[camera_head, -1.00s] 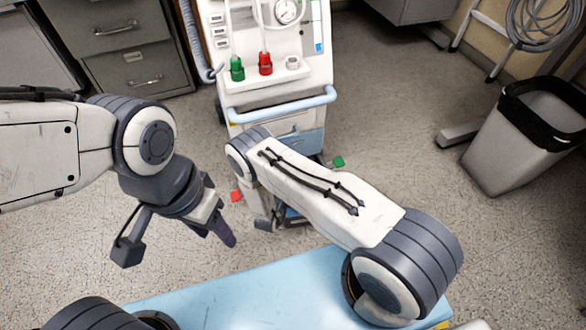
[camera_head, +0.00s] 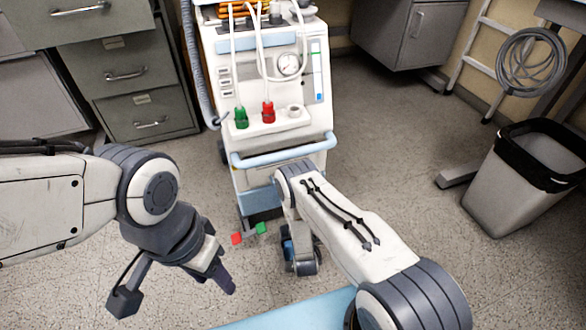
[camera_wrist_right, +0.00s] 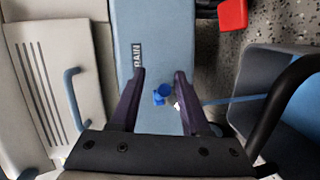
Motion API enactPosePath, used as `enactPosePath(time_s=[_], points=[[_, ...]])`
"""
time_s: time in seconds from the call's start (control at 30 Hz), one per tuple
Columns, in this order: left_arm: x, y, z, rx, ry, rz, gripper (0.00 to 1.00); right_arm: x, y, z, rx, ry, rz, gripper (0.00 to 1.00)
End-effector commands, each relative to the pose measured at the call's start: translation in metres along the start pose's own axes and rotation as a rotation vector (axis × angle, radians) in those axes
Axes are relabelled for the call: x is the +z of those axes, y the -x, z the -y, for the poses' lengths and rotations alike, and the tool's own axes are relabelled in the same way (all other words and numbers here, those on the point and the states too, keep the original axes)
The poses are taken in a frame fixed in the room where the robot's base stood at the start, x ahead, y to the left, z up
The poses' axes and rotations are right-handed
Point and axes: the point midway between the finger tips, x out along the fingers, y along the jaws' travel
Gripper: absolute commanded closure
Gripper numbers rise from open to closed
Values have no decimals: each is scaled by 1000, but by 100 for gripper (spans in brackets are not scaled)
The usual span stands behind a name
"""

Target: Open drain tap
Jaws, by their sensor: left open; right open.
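The blue drain tap (camera_wrist_right: 162,94) sits on a light-blue panel of the white machine (camera_head: 262,60), beside a partly covered label reading "RAIN". In the right wrist view my right gripper (camera_wrist_right: 158,82) is open. Its two dark fingers stand on either side of the tap, with visible gaps; I cannot tell the depth between them. In the head view the right arm hides the tap and the right gripper. My left gripper (camera_head: 224,280) is open and empty, low and left of the machine, pointing down.
A light-blue handle bar (camera_head: 284,152) crosses the machine front. A red pedal (camera_head: 237,239) and a green pedal (camera_head: 262,228) stick out near its base. Grey cabinets (camera_head: 140,85) stand left, a waste bin (camera_head: 525,180) right. Floor between machine and bin is clear.

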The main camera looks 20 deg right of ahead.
Motion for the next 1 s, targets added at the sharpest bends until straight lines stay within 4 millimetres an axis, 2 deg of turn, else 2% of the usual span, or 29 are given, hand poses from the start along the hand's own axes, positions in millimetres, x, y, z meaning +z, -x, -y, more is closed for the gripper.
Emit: enactPosePath(time_s=[0.5, 1.0], points=[[1, -24, 2, 0, 0, 0, 50, 11, -15, -1, -20, 55, -300, 53], [4, -72, 5, 0, 0, 0, 50, 14, -34, -3, -44, 123, -642, 53]])
